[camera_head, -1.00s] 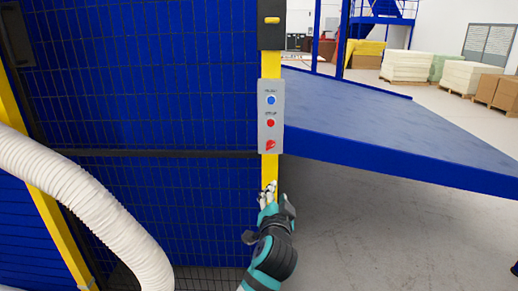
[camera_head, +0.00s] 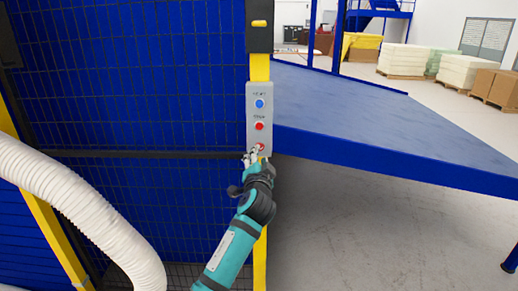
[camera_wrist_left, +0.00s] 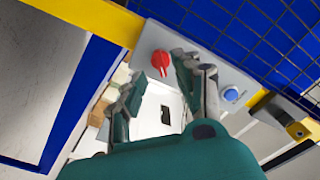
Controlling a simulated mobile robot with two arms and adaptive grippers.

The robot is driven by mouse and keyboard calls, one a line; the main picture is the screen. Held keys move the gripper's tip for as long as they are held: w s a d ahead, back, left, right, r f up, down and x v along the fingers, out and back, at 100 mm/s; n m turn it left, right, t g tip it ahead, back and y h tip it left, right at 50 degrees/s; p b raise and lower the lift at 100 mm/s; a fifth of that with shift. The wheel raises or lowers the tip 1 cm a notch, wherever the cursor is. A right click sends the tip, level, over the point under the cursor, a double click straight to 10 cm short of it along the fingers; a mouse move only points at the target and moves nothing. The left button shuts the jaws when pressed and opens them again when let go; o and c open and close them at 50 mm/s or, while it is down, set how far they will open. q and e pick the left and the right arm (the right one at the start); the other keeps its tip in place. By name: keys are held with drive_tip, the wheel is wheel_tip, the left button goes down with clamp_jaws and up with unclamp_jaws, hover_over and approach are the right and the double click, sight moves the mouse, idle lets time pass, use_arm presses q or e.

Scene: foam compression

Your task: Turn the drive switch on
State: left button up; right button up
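The grey control panel (camera_head: 252,108) is mounted on the yellow post. It has a blue button (camera_head: 260,104) at the top, a red button (camera_head: 259,127) in the middle and a red rotary switch (camera_head: 261,147) at the bottom. My left gripper (camera_head: 253,155) is at the panel's lower end and partly covers the rotary switch. In the left wrist view, my left gripper (camera_wrist_left: 160,88) is open, and the red rotary switch (camera_wrist_left: 160,62) shows just past the gap between its fingers. Contact cannot be told. The blue button (camera_wrist_left: 230,93) shows to the right; a finger seems to hide the middle button.
A blue mesh fence (camera_head: 130,90) stands left of the yellow post (camera_head: 260,68). A blue conveyor-like table (camera_head: 370,110) extends to the right. A white ribbed hose (camera_head: 80,210) curves at the lower left. Pallets of foam blocks (camera_head: 402,57) and boxes stand far back.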

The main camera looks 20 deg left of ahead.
use_arm(q)
drive_tip(key=x, duration=0.3)
drive_tip(key=shift+w+a, duration=0.15)
drive_tip(key=shift+w, duration=0.15)
clamp_jaws()
use_arm(e)
drive_tip(key=shift+s+a+r, duration=0.15)
drive_tip(key=shift+s+a, duration=0.05)
drive_tip(key=shift+s, duration=0.2)
drive_tip(key=shift+s+a+r, duration=0.15)
drive_tip(key=shift+s, duration=0.2)
